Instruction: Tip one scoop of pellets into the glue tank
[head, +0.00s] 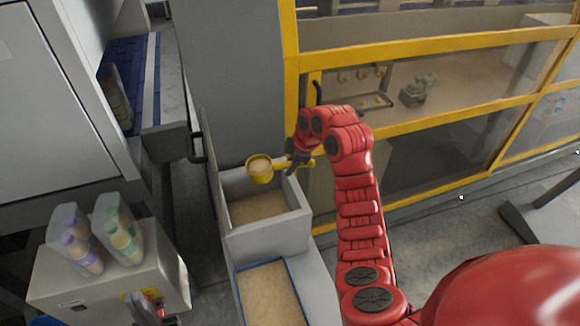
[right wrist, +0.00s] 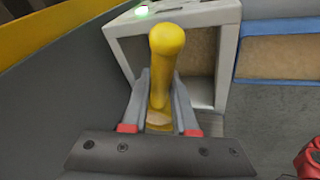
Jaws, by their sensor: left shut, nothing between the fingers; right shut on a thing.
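The yellow scoop (head: 252,177) holds tan pellets (head: 260,165) and looks about level in the head view. My right gripper (head: 294,160) is shut on its handle, which also shows in the right wrist view (right wrist: 164,70). The scoop's bowl appears over the far part of the open grey glue tank (head: 268,242); its height above the rim is hard to judge. The tank shows tan contents inside. A blue-rimmed bin of pellets (head: 240,287) is in front of the tank. My left gripper (head: 150,308) is shut and empty at the bottom left, partly cut off.
The tank's raised lid (head: 211,160) with a black handle (head: 193,147) stands at its left. A yellow-framed guard (head: 293,70) is behind and right. Bottles (head: 120,235) stand on a grey cabinet (head: 100,285) at left.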

